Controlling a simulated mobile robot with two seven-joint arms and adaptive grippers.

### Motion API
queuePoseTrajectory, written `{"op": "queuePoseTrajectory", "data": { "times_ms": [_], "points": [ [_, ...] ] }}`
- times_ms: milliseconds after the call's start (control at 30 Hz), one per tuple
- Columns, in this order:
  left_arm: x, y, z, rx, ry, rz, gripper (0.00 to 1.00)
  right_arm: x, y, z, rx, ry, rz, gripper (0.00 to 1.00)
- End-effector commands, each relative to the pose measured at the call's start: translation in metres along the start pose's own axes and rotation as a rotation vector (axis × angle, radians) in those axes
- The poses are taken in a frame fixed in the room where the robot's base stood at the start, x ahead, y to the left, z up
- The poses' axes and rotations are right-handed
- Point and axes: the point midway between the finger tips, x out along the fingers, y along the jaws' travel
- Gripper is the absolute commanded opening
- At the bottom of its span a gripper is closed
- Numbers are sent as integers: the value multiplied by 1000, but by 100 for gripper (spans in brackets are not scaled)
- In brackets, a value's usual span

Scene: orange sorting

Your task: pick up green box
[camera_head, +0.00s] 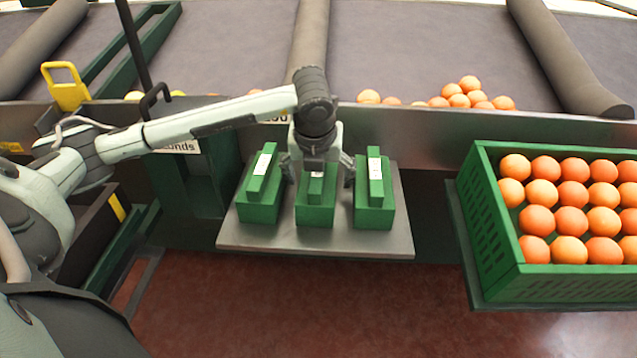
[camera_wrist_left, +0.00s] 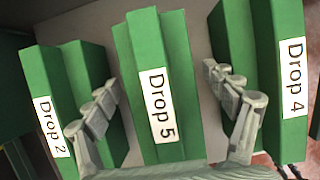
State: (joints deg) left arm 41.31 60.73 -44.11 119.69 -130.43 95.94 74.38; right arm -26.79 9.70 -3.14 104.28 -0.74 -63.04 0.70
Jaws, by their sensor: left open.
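Three green boxes stand in a row on a grey shelf (camera_head: 235,236): a left one (camera_head: 258,208), a middle one (camera_head: 316,214) and a right one (camera_head: 375,214). Each has a narrower raised top with a white label. My left gripper (camera_head: 317,177) is open above the middle box, one finger on each side of its raised top. In the left wrist view the gripper (camera_wrist_left: 160,78) straddles the box labelled "Drop 5" (camera_wrist_left: 155,55), with "Drop 2" (camera_wrist_left: 38,80) at left and "Drop 4" (camera_wrist_left: 292,35) at right. I see no clear grip contact. My right gripper is out of view.
A green crate (camera_head: 489,225) full of oranges stands at the right. More oranges (camera_head: 462,97) lie on the grey conveyor (camera_head: 420,50) behind a metal rail (camera_head: 430,127). A yellow handle (camera_head: 66,88) is at the left. The red floor (camera_head: 300,310) in front is clear.

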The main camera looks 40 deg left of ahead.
Motion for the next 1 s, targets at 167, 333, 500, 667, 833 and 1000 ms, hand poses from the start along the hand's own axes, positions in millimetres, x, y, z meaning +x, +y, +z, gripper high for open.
{"op": "queuePoseTrajectory", "data": {
  "times_ms": [167, 333, 500, 667, 833, 1000],
  "points": [
    [3, 0, 0, 0, -1, -1, 84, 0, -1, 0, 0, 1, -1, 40],
    [2, 0, 0, 0, -1, -1, 73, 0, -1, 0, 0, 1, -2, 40],
    [2, 0, 0, 0, -1, -1, 52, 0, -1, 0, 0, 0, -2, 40],
    [2, 0, 0, 0, -1, -1, 32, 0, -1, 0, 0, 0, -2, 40],
    [2, 0, 1, 0, -3, -1, 21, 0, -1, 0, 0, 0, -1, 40],
    [2, 0, 1, 0, -3, -1, 20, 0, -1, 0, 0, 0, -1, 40]
  ]
}}
